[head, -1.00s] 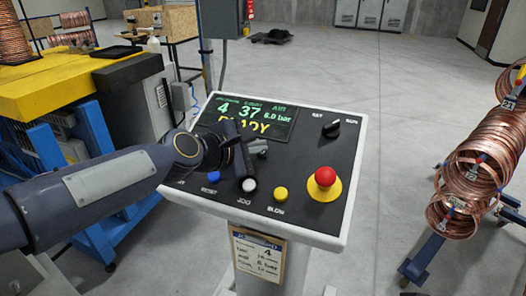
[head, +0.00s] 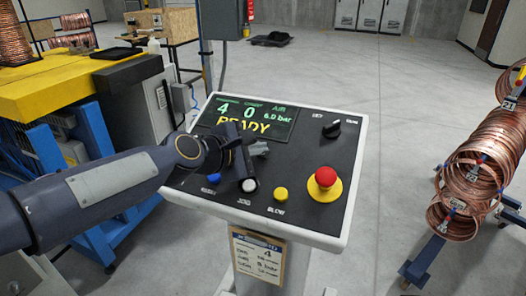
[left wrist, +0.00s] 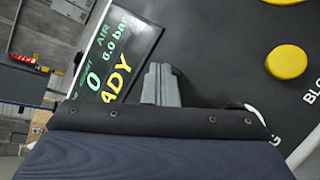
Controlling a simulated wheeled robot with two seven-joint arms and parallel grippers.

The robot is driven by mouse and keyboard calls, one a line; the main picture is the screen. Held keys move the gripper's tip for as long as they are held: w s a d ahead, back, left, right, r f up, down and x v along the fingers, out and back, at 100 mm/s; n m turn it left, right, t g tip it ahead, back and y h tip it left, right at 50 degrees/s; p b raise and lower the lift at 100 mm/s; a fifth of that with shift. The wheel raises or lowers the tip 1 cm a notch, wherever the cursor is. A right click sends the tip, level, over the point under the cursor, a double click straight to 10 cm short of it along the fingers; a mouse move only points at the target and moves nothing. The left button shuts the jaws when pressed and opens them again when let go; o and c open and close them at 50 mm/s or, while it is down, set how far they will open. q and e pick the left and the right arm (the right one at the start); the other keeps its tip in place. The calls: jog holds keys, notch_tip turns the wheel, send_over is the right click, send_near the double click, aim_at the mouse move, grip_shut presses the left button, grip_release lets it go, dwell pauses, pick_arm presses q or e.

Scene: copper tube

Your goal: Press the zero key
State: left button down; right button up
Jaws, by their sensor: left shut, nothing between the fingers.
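The control panel (head: 315,150) is a dark slanted face with a pale rim. Its screen (head: 280,118) shows 4, 0, 6.0 bar and READY; part of it also shows in the left wrist view (left wrist: 128,45). A blue button (head: 214,177), a white button (head: 249,185) and a yellow button (head: 280,194) line the front edge. I cannot read a zero label on any key; my arm may hide one. My left gripper (head: 262,147) is shut and empty, over the panel just below the screen. Its fingers (left wrist: 160,80) show in the left wrist view. My right gripper is not in view.
A red mushroom button (head: 325,177) on a yellow base and a black selector knob (head: 332,130) sit on the panel's right side. A yellow-topped bench (head: 60,85) stands at left, copper coils (head: 480,165) on a rack at right.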

pick_arm(q)
jog(key=shift+s+a+r+p, duration=0.15)
jog(key=shift+s+r+p, duration=0.2)
jog(key=shift+r+p, duration=0.45)
jog(key=r+p, duration=0.1)
jog(key=s+r+p, duration=0.1)
jog(key=r+p, duration=0.1)
jog(key=s+r+p, duration=0.1)
jog(key=p, duration=0.1)
jog(key=shift+a+r, duration=0.3)
jog(key=shift+a, duration=0.1)
jog(key=shift+w, duration=0.1)
jog(key=s+a+f+m+g+y, duration=0.1)
jog(key=s+a+f+m, duration=0.15)
jog(key=s+a, duration=0.3)
jog(key=s+a+f+m+y, duration=0.1)
jog(key=s+a+f+m, duration=0.1)
jog(key=s+a+m, duration=0.3)
jog(key=s+a+f+m+g+y, duration=0.1)
jog(key=s+a+f+m, duration=0.2)
jog(key=s, duration=0.5)
jog(key=s+a+f+m+g+y, duration=0.2)
jog(key=s+a+f+m, duration=0.2)
jog(key=s+f, duration=0.4)
jog(key=shift+s+a+f+g, duration=0.3)
jog(key=shift+a, duration=0.6)
